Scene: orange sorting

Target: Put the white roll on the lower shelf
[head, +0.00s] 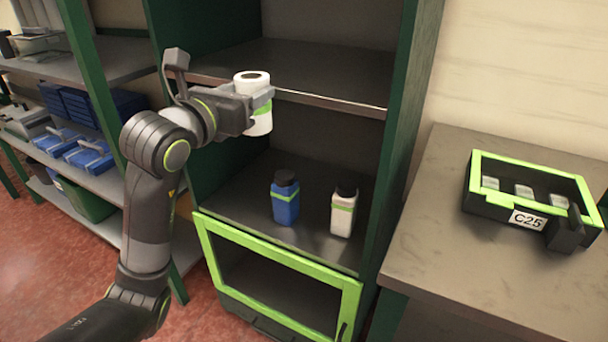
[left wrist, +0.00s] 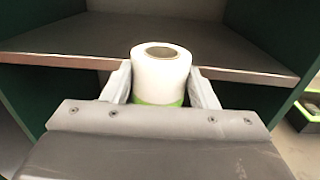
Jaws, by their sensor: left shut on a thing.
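The white roll (head: 256,88) is upright, with a dark hole in its top and a green band low on its side. My left gripper (head: 262,100) is shut on it and holds it in the air in front of the upper shelf's front edge. In the left wrist view the roll (left wrist: 160,72) stands between the two fingers. The lower shelf (head: 235,200) of the dark green cabinet lies below the roll. The upper shelf (head: 320,75) is bare where it shows. My right gripper is in neither view.
On the lower shelf stand a blue bottle (head: 285,203) and a white bottle (head: 343,212), both dark-capped. A green-framed compartment (head: 275,262) is beneath. A bin labelled C25 (head: 500,208) sits on the right counter (head: 440,235). Shelving with blue trays (head: 88,152) is at left.

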